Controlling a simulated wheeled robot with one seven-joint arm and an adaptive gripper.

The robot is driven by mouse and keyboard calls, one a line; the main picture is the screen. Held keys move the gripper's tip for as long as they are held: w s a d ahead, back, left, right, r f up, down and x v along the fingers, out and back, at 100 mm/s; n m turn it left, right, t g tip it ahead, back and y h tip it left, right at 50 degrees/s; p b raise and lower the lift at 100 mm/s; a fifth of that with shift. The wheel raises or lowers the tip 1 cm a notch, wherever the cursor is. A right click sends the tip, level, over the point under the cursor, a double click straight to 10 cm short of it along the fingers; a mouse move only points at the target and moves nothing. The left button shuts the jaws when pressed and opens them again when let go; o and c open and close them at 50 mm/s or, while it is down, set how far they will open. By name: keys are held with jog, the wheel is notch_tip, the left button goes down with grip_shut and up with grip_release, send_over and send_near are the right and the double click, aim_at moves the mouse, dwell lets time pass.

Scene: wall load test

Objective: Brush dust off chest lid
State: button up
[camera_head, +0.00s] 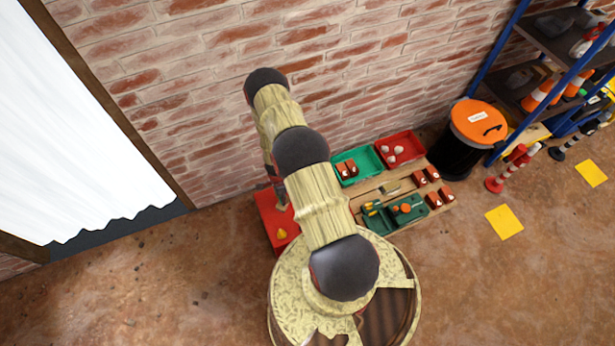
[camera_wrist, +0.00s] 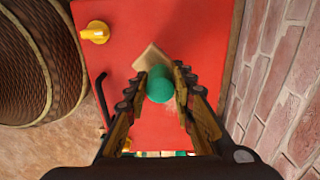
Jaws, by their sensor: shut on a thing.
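The red chest lid (camera_wrist: 125,80) fills the middle of the wrist view. In the head view the red chest (camera_head: 271,215) stands against the brick wall, partly behind my arm. My gripper (camera_wrist: 160,82) is shut on the brush's green handle (camera_wrist: 160,86), over the lid. The brush's tan head (camera_wrist: 152,58) shows just past the handle, over the lid; I cannot tell whether it touches. A yellow piece (camera_wrist: 95,33) is at one edge of the lid. In the head view my gripper (camera_head: 281,205) is small and partly hidden.
The brick wall (camera_wrist: 285,85) runs close to the chest's right in the wrist view. An orange-lidded bin (camera_head: 478,122) and blue shelf (camera_head: 530,45) are farther right.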

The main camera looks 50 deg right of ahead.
jog(key=shift+r+p, duration=0.95)
jog(key=shift+r, duration=0.85)
